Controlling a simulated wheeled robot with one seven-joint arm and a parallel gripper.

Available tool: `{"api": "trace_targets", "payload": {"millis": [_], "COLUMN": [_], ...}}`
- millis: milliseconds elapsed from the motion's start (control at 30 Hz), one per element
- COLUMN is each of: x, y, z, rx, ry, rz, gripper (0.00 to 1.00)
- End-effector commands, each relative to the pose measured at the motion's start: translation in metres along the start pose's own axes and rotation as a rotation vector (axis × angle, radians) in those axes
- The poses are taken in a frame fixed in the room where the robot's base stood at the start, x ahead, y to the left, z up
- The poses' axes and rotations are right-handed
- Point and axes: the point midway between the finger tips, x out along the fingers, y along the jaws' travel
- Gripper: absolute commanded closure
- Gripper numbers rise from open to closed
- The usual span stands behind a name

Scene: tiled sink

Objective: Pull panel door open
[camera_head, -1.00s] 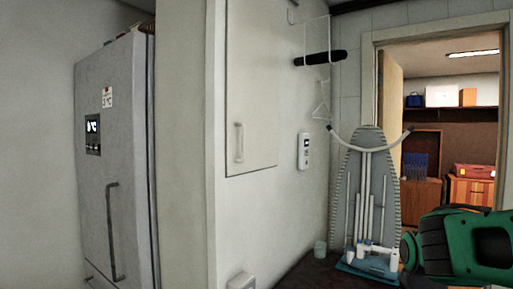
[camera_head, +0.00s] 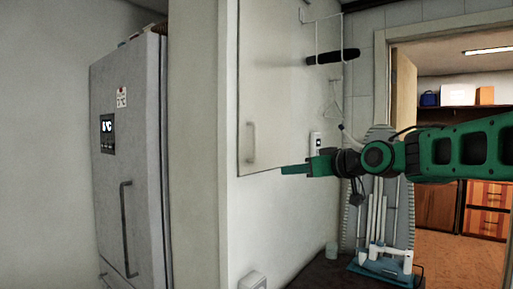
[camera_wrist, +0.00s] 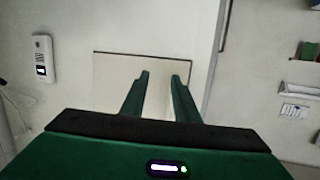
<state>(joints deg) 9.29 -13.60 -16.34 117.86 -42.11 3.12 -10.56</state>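The panel door (camera_head: 285,80) is a pale flat door in the wall, and it looks shut. Its small vertical handle (camera_head: 251,142) is near the lower left corner. My gripper (camera_head: 292,170) is to the right of the handle and slightly lower, near the door's lower edge, apart from the handle. In the wrist view, the two fingers of my gripper (camera_wrist: 161,77) are spread with a gap between them and nothing visibly held. The panel door (camera_wrist: 115,70) lies behind them there. I cannot make out the handle in that view.
A grey fridge (camera_head: 122,190) stands at the left. A wall intercom (camera_head: 315,142) is partly behind my gripper. A hanging rack (camera_head: 325,58) is at the upper right of the door. An ironing board (camera_head: 375,215) leans farther back beside a doorway.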

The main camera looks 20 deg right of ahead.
Motion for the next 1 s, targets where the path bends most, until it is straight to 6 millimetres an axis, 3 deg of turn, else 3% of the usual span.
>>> {"api": "trace_targets", "payload": {"millis": [33, 100, 200, 367, 800, 1000], "x": [0.004, 0.006, 0.007, 0.017, 0.088, 0.106], "y": [-0.007, -0.017, -0.025, -0.030, -0.037, -0.040], "z": [-0.023, -0.048, -0.068, -0.076, -0.090, -0.094], "rx": [-0.021, -0.041, -0.055, -0.060, -0.059, -0.058], "ry": [0.063, 0.135, 0.193, 0.211, 0.208, 0.208], "rz": [-0.030, -0.066, -0.095, -0.106, -0.105, -0.104], "gripper": [0.72, 0.72, 0.72, 0.72, 0.72, 0.72]}}
